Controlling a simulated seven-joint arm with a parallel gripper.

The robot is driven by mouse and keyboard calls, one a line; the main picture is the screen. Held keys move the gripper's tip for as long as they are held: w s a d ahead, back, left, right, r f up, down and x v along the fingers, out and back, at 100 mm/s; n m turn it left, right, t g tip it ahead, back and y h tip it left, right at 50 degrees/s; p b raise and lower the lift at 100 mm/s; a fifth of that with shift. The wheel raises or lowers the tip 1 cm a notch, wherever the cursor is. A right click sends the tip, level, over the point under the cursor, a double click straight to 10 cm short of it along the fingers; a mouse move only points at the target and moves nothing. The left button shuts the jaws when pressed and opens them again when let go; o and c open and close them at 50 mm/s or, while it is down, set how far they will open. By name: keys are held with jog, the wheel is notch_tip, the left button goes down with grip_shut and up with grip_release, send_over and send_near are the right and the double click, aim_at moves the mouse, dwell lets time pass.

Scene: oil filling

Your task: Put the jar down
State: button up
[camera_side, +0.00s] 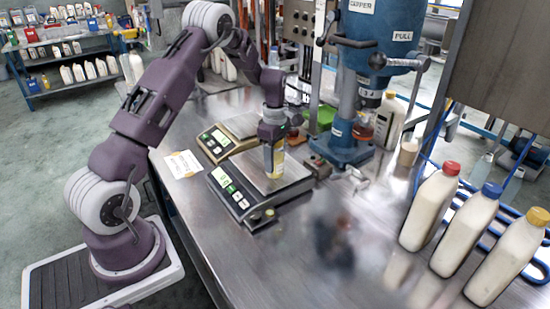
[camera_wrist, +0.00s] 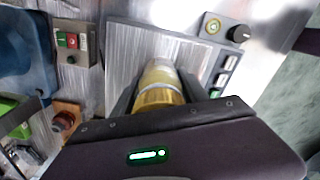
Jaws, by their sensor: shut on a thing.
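The jar (camera_side: 276,163) is a small clear cylinder with yellow-amber contents. It is upright over the steel plate of the front scale (camera_side: 299,183); I cannot tell whether its base touches the plate. The jar also shows in the wrist view (camera_wrist: 160,84), with the scale plate (camera_wrist: 125,52) behind it. My gripper (camera_side: 272,150) is shut on the jar, with one dark finger on each side of it. The gripper's body hides the near part of the jar in the wrist view.
A second scale (camera_side: 211,149) stands just behind. The blue filling machine (camera_side: 347,146) is to the right, with a small button box (camera_side: 318,165) beside the front scale. Three capped white bottles (camera_side: 430,207) stand at the right. The steel table in front is clear.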

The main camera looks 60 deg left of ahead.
jog(key=o, duration=1.5)
notch_tip(320, 180, up, 12)
jog(key=shift+f, duration=0.1)
jog(key=s+d+r+m+t, duration=0.3)
jog(key=s+d+r+m, duration=1.05)
jog(key=d+r, duration=0.2)
jog(key=s+d+f+m+t, duration=0.1)
jog(key=s+d+m, duration=0.1)
jog(key=s, duration=0.3)
jog(key=s+d+f+m, duration=0.1)
jog(key=s+d+m, duration=0.1)
jog(key=s+m, duration=0.2)
jog(key=s+d+f+m+t, duration=0.1)
jog(key=s+d+m, duration=0.1)
jog(key=s, duration=0.4)
jog(key=shift+f+m+t, duration=0.3)
jog(key=shift+f+m, duration=0.1)
jog(key=shift+m, duration=0.45)
jog(key=shift+w, duration=0.1)
